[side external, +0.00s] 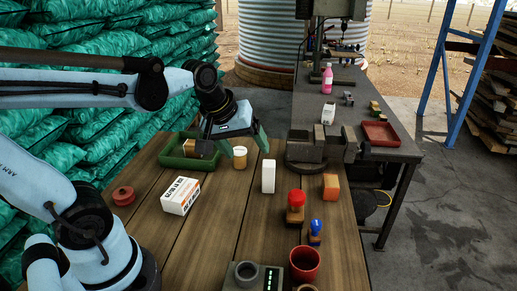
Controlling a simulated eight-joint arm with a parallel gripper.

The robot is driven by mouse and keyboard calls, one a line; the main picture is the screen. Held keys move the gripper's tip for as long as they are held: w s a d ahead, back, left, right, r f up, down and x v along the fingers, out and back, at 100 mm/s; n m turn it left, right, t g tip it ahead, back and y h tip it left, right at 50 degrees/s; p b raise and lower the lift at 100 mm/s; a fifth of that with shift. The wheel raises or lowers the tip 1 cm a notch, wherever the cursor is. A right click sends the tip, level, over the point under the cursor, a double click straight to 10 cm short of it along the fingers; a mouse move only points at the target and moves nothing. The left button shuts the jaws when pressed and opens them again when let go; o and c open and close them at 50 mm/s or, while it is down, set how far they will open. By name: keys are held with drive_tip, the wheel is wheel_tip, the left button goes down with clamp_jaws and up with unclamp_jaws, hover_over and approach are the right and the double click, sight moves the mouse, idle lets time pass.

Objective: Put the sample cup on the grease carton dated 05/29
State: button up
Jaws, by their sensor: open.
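A small tan cup with a pale lid (240,157), which looks like the sample cup, stands upright on the wooden table. My gripper (243,146) is open above it, its green fingers to either side of the cup's top; I cannot tell whether they touch it. A white carton with orange and dark print (180,196) lies on the table, left of and nearer than the cup; its print is too small to read surely. A plain-looking white carton (268,176) stands upright just right of the cup. No printing shows on that one.
A green tray (166,158) holding dark and tan blocks is left of my gripper. A grey vise (306,154), an orange box (331,187), a red-topped stamp (296,207), a blue-topped stamp (315,232) and a red cup (304,264) stand to the right.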

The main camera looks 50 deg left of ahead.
drive_tip(key=w+a+n+g, duration=0.2)
drive_tip(key=w+a+n, duration=0.4)
drive_tip(key=n, duration=0.6)
drive_tip(key=n+g, duration=0.2)
drive_tip(key=n, duration=0.9)
approach(239, 150)
drive_tip(key=shift+d+h, duration=0.25)
drive_tip(key=shift+h, duration=0.05)
drive_tip(key=shift+w+a+f+n, duration=0.15)
drive_tip(key=shift+a+n, duration=0.2)
drive_tip(key=shift+n, duration=0.35)
drive_tip(key=shift+a+f, duration=0.15)
drive_tip(key=shift+n, duration=0.3)
drive_tip(key=f, duration=0.4)
drive_tip(key=w+f, duration=0.1)
drive_tip(key=f, duration=0.7)
drive_tip(key=shift+w, duration=0.25)
drive_tip(key=shift+r, duration=0.1)
drive_tip(key=c, duration=1.2)
drive_tip(key=shift+r, duration=0.1)
